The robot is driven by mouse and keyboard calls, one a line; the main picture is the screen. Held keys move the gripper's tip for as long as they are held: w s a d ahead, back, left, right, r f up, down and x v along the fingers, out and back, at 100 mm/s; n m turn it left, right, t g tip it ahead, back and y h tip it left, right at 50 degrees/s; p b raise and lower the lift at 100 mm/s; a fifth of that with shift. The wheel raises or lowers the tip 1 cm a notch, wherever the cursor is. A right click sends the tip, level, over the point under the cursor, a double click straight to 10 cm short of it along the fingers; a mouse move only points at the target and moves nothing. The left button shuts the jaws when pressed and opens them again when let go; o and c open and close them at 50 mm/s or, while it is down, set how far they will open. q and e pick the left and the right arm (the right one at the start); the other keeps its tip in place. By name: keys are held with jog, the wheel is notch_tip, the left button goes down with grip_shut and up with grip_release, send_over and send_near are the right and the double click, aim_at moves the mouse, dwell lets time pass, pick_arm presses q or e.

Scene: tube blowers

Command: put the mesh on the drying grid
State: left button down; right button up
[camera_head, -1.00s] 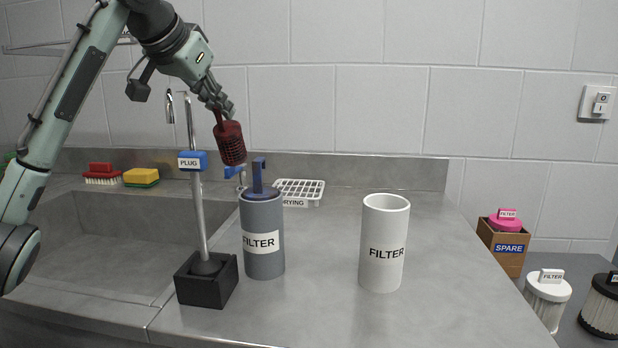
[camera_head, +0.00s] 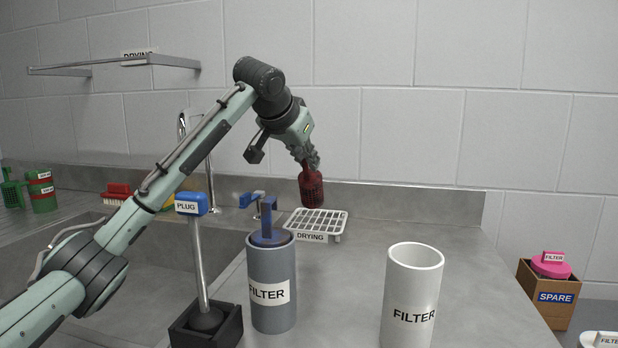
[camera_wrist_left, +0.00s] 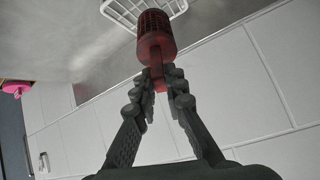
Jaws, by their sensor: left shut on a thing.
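The mesh (camera_head: 311,189) is a dark red cylinder with a grid wall and a narrow stem. My left gripper (camera_head: 309,160) is shut on its stem and holds it hanging below the fingers. In the left wrist view the mesh (camera_wrist_left: 156,38) sticks out beyond the fingertips (camera_wrist_left: 160,78), with the white grid past it. The drying grid (camera_head: 318,222) is a low white rack labelled DRYING on the counter. In the head view the mesh shows just above the grid's far edge; I cannot tell whether they touch. My right gripper is not in view.
A grey FILTER cylinder (camera_head: 271,291) with a blue handle stands in front of the grid, and a white FILTER cylinder (camera_head: 412,300) to its right. A blue PLUG handle (camera_head: 192,204) rises from a black base at left, by the sink. The counter right of the grid is clear.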

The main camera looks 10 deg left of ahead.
aim_at(310, 181)
pick_arm(q)
jog(key=shift+w+d+f, duration=0.15)
jog(key=shift+f, duration=2)
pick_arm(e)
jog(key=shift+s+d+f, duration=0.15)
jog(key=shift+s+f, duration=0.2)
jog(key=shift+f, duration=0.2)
